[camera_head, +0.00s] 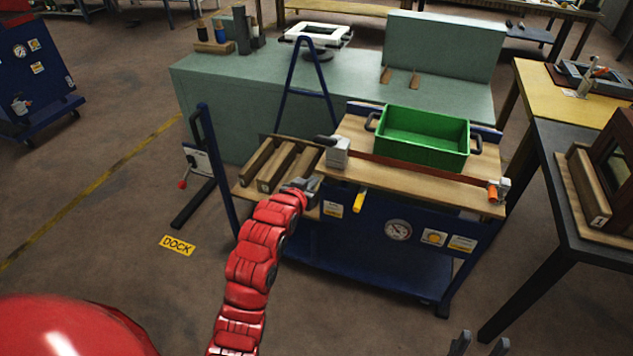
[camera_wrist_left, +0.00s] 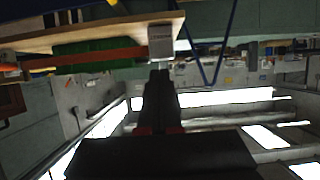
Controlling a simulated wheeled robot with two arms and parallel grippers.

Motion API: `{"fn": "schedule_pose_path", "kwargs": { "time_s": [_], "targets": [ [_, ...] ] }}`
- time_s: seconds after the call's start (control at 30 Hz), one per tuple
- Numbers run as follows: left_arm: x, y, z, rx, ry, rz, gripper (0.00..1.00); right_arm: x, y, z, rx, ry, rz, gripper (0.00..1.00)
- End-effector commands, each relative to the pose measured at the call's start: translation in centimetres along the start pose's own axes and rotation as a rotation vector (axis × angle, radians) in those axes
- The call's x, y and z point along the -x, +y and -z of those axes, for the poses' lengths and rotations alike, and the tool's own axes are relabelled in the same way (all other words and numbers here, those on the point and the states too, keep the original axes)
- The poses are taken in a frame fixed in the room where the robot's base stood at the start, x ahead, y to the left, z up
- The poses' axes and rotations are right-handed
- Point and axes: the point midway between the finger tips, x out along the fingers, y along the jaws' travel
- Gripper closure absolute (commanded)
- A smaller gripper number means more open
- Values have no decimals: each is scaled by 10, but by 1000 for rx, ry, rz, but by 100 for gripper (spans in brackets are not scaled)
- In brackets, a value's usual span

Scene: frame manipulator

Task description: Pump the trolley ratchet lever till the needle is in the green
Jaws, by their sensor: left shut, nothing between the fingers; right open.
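The blue trolley (camera_head: 370,262) has a wooden top with a green crate (camera_head: 420,151) on it. A red strap (camera_head: 420,170) runs along the crate's near side from a grey ratchet block (camera_head: 338,152) to an orange-tipped fitting (camera_head: 494,190). A short dark lever (camera_head: 325,141) shows at the block's left. A round gauge (camera_head: 398,230) is on the front panel; its needle is too small to read. My left gripper (camera_head: 306,185) is shut and empty, just below and left of the block, which also shows beyond the fingers (camera_wrist_left: 160,88) in the left wrist view (camera_wrist_left: 160,40). My right gripper (camera_head: 480,345) is open at the bottom edge.
A yellow handle (camera_head: 358,201) sticks out from the trolley's front edge. Wooden slats (camera_head: 275,165) lie left of the block. A green-grey bench (camera_head: 225,85) stands behind, a dark table (camera_head: 575,190) at right. Floor by the DOCK sign (camera_head: 177,245) is clear.

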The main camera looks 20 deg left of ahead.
Motion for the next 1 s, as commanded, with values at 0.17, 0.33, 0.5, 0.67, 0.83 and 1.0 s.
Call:
{"fn": "schedule_pose_path", "kwargs": {
  "time_s": [0.17,0.33,0.5,0.67,0.83,1.0],
  "targets": [
    [26,-1,2,0,6,2,100,5,0,-1,0,0,0,48],
    [38,0,2,1,1,1,100,6,0,-1,0,0,0,48],
    [42,0,3,0,2,0,100,6,0,-1,0,0,0,48],
    [42,0,4,0,2,0,100,6,0,-1,0,-1,0,48],
    [42,0,4,0,3,0,100,6,0,-1,0,0,0,48],
    [42,0,4,0,3,0,100,6,0,-1,0,-1,0,48]
  ]
}}
